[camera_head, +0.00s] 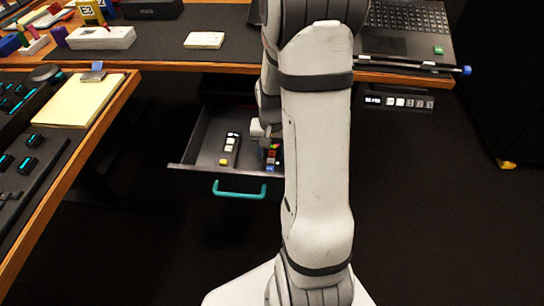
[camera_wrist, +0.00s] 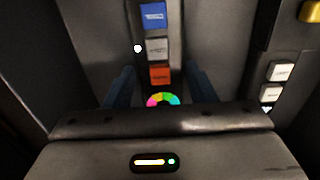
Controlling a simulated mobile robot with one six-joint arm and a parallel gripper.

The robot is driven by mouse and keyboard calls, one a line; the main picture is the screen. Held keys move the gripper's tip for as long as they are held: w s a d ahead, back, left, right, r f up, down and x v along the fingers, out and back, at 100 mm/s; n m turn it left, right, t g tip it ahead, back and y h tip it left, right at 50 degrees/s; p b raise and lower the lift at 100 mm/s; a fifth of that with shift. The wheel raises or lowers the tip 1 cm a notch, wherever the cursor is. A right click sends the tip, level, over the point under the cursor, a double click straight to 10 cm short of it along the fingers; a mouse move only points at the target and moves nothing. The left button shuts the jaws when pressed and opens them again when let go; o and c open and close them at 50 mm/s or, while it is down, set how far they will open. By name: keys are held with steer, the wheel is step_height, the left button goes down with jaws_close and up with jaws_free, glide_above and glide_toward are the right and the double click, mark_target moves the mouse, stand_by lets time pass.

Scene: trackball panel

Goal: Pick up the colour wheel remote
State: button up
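The colour wheel remote (camera_wrist: 158,48) is a dark, narrow bar with blue, white and orange buttons and a rainbow ring at its near end. It lies in the open drawer; in the head view it (camera_head: 271,160) shows only in part beside my arm. My gripper (camera_wrist: 160,90) is above it in the wrist view, with one dark blue finger on each side of the remote and gaps between. Its near end is hidden under my gripper body. In the head view my gripper is mostly hidden behind my arm.
Another remote (camera_head: 230,149) with white and yellow buttons lies to the left in the same drawer (camera_head: 181,167); it also shows at right in the wrist view (camera_wrist: 280,72). The drawer has a teal handle (camera_head: 239,190). A desk edge (camera_head: 225,68) runs above the drawer.

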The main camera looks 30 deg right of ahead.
steer(key=c, duration=0.6)
